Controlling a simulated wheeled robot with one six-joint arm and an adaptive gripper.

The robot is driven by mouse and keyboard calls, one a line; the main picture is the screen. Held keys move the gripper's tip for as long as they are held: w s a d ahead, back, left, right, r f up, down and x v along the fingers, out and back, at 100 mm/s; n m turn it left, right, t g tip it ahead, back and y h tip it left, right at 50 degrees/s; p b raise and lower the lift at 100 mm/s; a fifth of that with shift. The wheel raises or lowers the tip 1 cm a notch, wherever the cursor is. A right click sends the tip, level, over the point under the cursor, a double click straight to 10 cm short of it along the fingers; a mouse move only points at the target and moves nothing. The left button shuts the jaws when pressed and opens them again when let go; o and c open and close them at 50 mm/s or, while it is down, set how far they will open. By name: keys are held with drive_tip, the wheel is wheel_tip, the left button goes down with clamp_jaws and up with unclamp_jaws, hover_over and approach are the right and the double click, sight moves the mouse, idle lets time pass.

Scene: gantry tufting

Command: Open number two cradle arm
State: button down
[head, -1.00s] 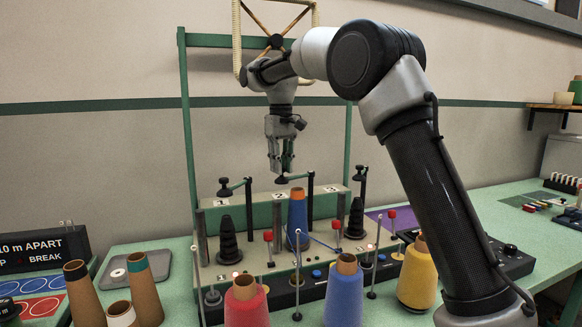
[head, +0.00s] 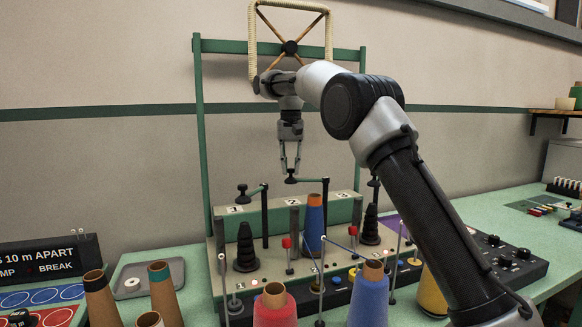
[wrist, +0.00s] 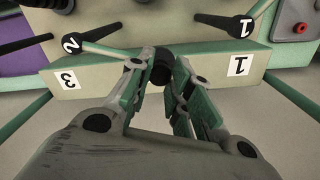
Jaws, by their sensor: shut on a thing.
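The number two cradle arm (head: 309,180) is a short green bar on a dark post, with a black knob (head: 291,180) at its free end. It reaches left from the post in the head view. My gripper (head: 290,170) points down at the knob, with its fingertips closed on it. In the wrist view the black knob (wrist: 162,70) sits between the fingertips of my gripper (wrist: 161,82), and the bar runs from it to a post cap marked 2 (wrist: 72,43). Below in the head view, a blue cone with a brown top (head: 314,220) stands at the middle place.
The number one arm (head: 252,190) is close on the left. Black stacked holders (head: 246,248) flank the blue cone. More yarn cones (head: 274,308) and thin upright rods stand in front. A green frame (head: 199,130) rises behind the rack.

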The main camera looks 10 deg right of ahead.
idle(0.4)
drive_tip(key=c, duration=1.3)
unclamp_jaws()
drive_tip(key=shift+o, duration=0.2)
drive_tip(key=shift+r, duration=0.15)
wheel_tip(320, 180, up, 6)
drive_tip(key=shift+w+r, duration=0.1)
drive_tip(key=shift+r, duration=0.55)
